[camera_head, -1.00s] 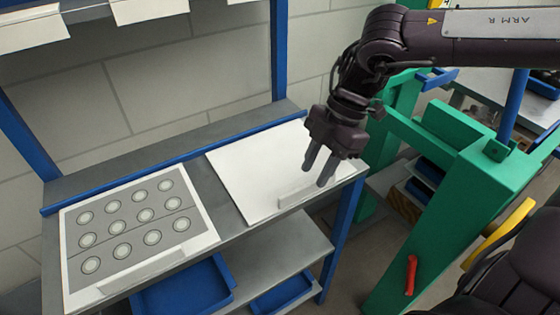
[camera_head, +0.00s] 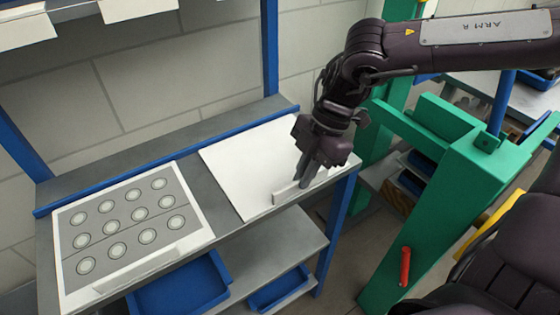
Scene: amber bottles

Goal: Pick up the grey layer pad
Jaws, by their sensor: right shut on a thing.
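A pale, nearly white flat pad (camera_head: 240,168) lies on the right part of the grey bench top. It is the likeliest layer pad, though it looks more white than grey. A low upright lip (camera_head: 285,195) runs along its front edge near the right corner. My right gripper (camera_head: 307,180) points down at this lip and is shut on it, with the fingertips partly hiding it. The pad still appears flat on the bench. My left gripper is not in view.
A white-bordered grey board with several pale rings (camera_head: 118,262) lies on the left part of the bench. Blue trays (camera_head: 185,288) sit on the lower shelf. A green frame (camera_head: 440,215) with a red handle (camera_head: 405,266) stands right of the bench. A blue post rises behind.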

